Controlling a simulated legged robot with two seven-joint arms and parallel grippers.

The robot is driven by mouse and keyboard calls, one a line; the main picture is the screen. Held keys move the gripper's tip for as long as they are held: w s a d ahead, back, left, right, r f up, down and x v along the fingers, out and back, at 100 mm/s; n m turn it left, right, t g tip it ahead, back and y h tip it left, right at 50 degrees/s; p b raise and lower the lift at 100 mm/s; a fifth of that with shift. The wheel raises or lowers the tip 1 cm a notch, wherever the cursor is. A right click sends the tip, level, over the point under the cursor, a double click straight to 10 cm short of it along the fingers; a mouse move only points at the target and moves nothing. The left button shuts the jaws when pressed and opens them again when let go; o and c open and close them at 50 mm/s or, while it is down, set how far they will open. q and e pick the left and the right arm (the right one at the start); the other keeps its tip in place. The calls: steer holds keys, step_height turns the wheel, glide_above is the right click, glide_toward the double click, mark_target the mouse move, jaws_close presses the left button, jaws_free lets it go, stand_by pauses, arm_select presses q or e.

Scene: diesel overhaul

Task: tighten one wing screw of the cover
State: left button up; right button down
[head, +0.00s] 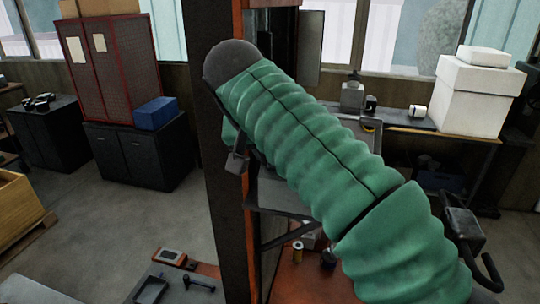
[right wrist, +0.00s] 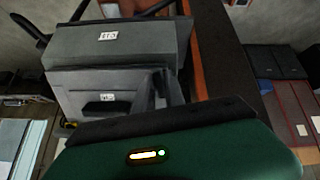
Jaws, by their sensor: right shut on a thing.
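My right arm in its ribbed green sleeve crosses the head view from the lower right to a dark rounded joint at upper centre. It hides much of what lies behind it. I can make out no fingertips of my right gripper in either view, nor what they may hold. In the right wrist view a grey lidded block (right wrist: 120,75) with a small white label fills the upper middle, beyond a green housing with a lit indicator. I cannot make out the cover or a wing screw. My left gripper is not in view.
A dark post with orange edges (head: 224,190) stands just left of the arm. A workbench (head: 480,142) with a white box (head: 478,95) is at the back right. A red cabinet (head: 110,68) is at the back left. Open floor (head: 90,235) lies left of the post.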

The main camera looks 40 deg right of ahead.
steer(key=m, duration=0.3)
steer(key=shift+f+b, duration=0.1)
steer(key=shift+b, duration=0.3)
steer(key=shift+m, duration=0.5)
steer(key=shift+m+b, duration=0.35)
steer(key=shift+m, duration=1.95)
